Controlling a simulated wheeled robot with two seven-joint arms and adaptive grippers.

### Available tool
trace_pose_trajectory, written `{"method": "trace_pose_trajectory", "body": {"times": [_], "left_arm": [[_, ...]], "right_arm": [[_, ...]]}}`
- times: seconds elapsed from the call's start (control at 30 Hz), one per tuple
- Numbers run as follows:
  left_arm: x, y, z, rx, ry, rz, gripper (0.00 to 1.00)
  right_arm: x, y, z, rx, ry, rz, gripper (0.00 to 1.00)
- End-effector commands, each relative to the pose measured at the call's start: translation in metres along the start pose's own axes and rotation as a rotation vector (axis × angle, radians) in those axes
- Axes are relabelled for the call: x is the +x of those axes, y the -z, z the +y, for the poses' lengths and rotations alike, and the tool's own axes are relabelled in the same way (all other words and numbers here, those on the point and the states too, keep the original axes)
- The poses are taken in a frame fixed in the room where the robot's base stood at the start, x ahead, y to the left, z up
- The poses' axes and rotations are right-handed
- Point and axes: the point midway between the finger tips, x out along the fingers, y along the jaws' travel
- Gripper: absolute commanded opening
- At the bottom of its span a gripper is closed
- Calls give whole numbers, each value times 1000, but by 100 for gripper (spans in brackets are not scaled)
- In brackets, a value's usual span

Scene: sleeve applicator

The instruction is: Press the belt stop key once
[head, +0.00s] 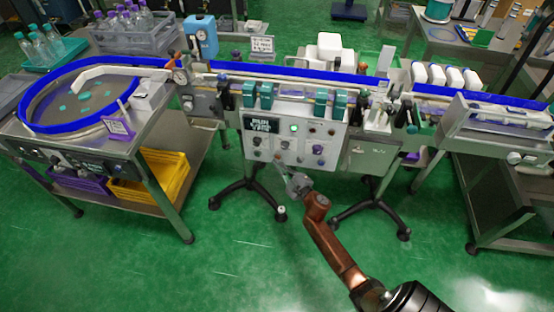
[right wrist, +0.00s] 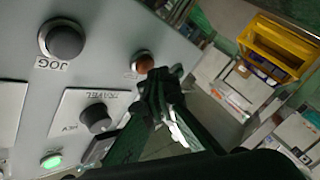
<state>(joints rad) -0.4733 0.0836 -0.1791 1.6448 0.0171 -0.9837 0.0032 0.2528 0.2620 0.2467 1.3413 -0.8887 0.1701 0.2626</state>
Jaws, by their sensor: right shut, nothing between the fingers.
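The grey control panel (head: 270,158) is on the front of the conveyor in the head view, with several knobs and buttons and a lit green lamp (head: 294,128). My right gripper (head: 292,180) is below the panel's lower edge in that view, shut and empty. In the right wrist view the panel is close and upside down. The shut fingertips (right wrist: 160,92) lie just beside a red-brown round button (right wrist: 142,62) in the picture; I cannot tell whether they touch it. Its label is too small to read, and I cannot tell which control is the belt stop key. My left gripper is not in view.
Conveyor stand legs (head: 250,180) reach the floor near my right arm. A yellow crate (head: 150,185) sits at left.

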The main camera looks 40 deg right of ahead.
Motion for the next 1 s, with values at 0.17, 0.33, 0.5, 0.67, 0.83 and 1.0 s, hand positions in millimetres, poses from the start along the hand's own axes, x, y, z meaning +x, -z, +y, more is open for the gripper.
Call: {"method": "trace_pose_trajectory", "body": {"times": [0.17,0.33,0.5,0.67,0.83,1.0], "left_arm": [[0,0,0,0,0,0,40],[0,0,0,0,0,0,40],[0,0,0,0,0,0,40],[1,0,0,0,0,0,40],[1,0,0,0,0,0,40],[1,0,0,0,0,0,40]], "right_arm": [[0,0,0,0,0,0,0],[1,-1,1,-1,0,0,0],[2,-2,2,-1,1,-1,0],[4,-3,2,-1,1,-1,0],[5,-4,4,-1,1,-1,0],[6,-5,4,-1,0,-1,0]]}}
